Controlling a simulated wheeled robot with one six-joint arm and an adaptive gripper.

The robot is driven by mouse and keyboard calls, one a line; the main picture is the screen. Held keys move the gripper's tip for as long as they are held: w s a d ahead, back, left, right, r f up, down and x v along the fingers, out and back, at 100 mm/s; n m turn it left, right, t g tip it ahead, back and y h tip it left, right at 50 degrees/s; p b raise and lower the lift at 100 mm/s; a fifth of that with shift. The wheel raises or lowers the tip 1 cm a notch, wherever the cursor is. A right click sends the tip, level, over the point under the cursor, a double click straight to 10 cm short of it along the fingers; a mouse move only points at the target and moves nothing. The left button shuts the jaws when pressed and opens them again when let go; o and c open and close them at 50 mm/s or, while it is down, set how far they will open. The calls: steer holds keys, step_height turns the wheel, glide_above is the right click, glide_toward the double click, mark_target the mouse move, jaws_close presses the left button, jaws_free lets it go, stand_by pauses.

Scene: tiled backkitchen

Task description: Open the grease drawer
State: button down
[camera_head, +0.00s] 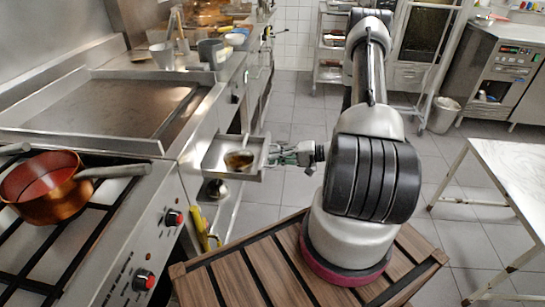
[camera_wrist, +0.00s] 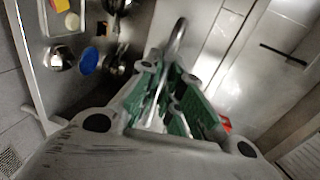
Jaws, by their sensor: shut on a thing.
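The grease drawer (camera_head: 217,169) is a shallow metal tray that sticks out from the front of the griddle (camera_head: 110,105), with a dark brown pool inside it. My gripper (camera_head: 280,155) is at the drawer's outer right side, shut on its handle. In the wrist view the green-padded fingers (camera_wrist: 168,105) close around a thin metal bar, the handle (camera_wrist: 179,35), which curves up beyond them. The exact contact between fingers and bar is partly hidden by the gripper body.
A copper pot (camera_head: 45,205) stands on the burners at left. A white-topped table (camera_head: 515,185) stands at right.

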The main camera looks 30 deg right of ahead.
steer(key=c, duration=1.6)
jaws_free()
steer(key=shift+o, duration=0.2)
steer(key=v, duration=1.2)
